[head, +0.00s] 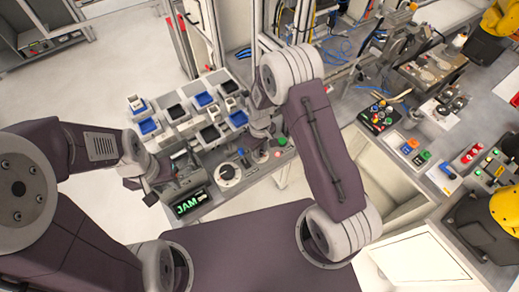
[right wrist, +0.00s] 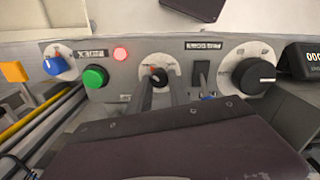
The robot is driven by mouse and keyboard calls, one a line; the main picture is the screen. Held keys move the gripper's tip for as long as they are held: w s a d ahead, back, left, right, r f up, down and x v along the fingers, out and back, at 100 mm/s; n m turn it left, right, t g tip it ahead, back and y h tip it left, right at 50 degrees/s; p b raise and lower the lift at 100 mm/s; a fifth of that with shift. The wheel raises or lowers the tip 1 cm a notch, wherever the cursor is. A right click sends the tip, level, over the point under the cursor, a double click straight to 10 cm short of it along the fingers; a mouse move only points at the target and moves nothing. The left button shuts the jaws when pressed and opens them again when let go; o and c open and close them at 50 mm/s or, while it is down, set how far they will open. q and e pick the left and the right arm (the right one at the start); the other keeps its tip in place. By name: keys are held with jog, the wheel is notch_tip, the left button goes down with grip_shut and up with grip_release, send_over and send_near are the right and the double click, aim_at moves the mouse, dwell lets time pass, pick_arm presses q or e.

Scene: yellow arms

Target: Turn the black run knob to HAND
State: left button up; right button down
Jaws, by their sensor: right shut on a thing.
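In the right wrist view, a small black knob (right wrist: 155,75) with an orange-red mark sits on a pale round dial plate on the grey panel (right wrist: 140,48). My right gripper (right wrist: 160,88) has its two fingers reaching down onto this knob and is shut on it. The lettering around the dial is too small to read. In the head view my right gripper (head: 260,137) is over the panel's back edge, and its fingertips are mostly hidden. My left gripper (head: 148,188) hangs left of the JAM display (head: 190,203); its jaws are too unclear to judge.
In the right wrist view, a larger black knob (right wrist: 254,76) and a black switch (right wrist: 201,75) are right of the gripped knob. A green button (right wrist: 95,77), a lit red lamp (right wrist: 120,54) and a blue knob (right wrist: 54,64) are left. Blue and black bins (head: 203,100) stand behind the panel.

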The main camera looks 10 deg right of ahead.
jog(key=shift+w+r, duration=0.15)
jog(key=c, duration=1.2)
grip_release()
jog(key=shift+s, duration=0.2)
notch_tip(320, 180, up, 9)
jog(key=b, duration=0.1)
jog(key=shift+b, duration=0.35)
